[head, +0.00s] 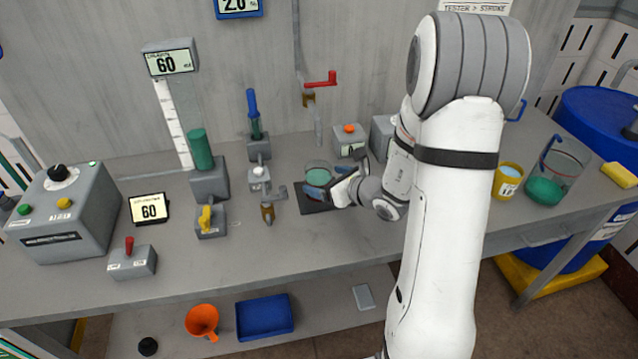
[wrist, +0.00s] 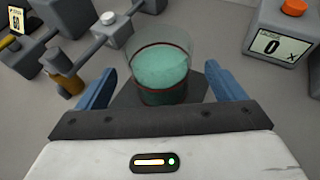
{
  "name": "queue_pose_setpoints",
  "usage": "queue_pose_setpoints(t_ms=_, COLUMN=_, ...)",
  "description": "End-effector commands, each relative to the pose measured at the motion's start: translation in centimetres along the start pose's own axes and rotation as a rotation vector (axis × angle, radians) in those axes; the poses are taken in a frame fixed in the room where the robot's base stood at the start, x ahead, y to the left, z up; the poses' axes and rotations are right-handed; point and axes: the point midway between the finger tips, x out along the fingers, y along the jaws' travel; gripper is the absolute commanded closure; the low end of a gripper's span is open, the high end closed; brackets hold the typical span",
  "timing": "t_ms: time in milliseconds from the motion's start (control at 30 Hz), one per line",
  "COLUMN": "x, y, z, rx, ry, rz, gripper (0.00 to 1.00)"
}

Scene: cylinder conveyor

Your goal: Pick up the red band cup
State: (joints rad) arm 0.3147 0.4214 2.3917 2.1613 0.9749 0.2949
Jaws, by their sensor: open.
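The red band cup (wrist: 160,68) is a clear cup with green liquid and a thin dark red band. It stands upright on a dark square pad (wrist: 200,90) on the bench. In the head view the cup (head: 318,170) is partly hidden by my gripper (head: 328,188). My gripper (wrist: 163,90) is open, with one blue finger on each side of the cup's near side in the wrist view. Gaps show between the fingers and the cup wall, and nothing is held.
A brass spout (head: 268,208) stands left of the pad. A grey box with an orange button (head: 349,130) is behind it. A yellow cup (head: 508,180) and a glass beaker with green liquid (head: 552,178) stand at the right. The bench's front strip (head: 300,255) is clear.

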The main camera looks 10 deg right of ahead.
Motion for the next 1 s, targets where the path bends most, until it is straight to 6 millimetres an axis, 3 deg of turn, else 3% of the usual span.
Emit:
queue_pose_setpoints(t_ms=200, x=3.1, y=0.1, z=0.0, rx=-0.001, ry=0.001, rz=0.003, gripper=0.11)
queue_pose_setpoints(t_ms=500, x=3.6, y=0.0, z=0.0, rx=-0.001, ry=0.000, rz=0.000, gripper=0.11)
queue_pose_setpoints(t_ms=1000, x=3.5, y=0.0, z=0.0, rx=0.000, ry=0.000, rz=0.000, gripper=0.51)
